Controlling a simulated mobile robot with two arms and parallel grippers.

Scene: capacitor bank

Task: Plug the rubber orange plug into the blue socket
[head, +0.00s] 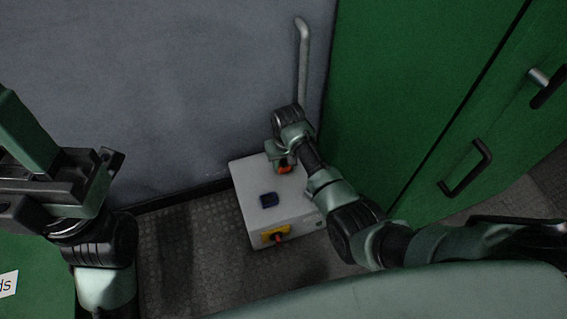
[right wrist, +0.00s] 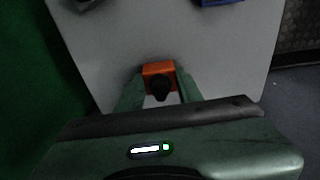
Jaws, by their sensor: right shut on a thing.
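The orange plug (right wrist: 157,70) with a black part sits between the fingertips of my right gripper (right wrist: 160,92) in the right wrist view. That gripper is shut on it. In the head view the plug (head: 285,169) shows as a small orange patch at the far end of the white box, partly hidden by my right gripper (head: 283,160). I cannot tell whether it touches the box. The blue socket (head: 268,199) is on the box top, nearer than the plug and apart from it. Its edge shows at the top of the right wrist view (right wrist: 220,2). My left gripper (head: 62,180) is far left; its opening is unclear.
The white box (head: 245,187) stands on the dark studded floor (head: 180,240). A yellow panel with a red switch (head: 276,235) is on its front. A grey wall (head: 160,80) is behind it; a green cabinet (head: 400,90) with a black handle (head: 466,170) is at right.

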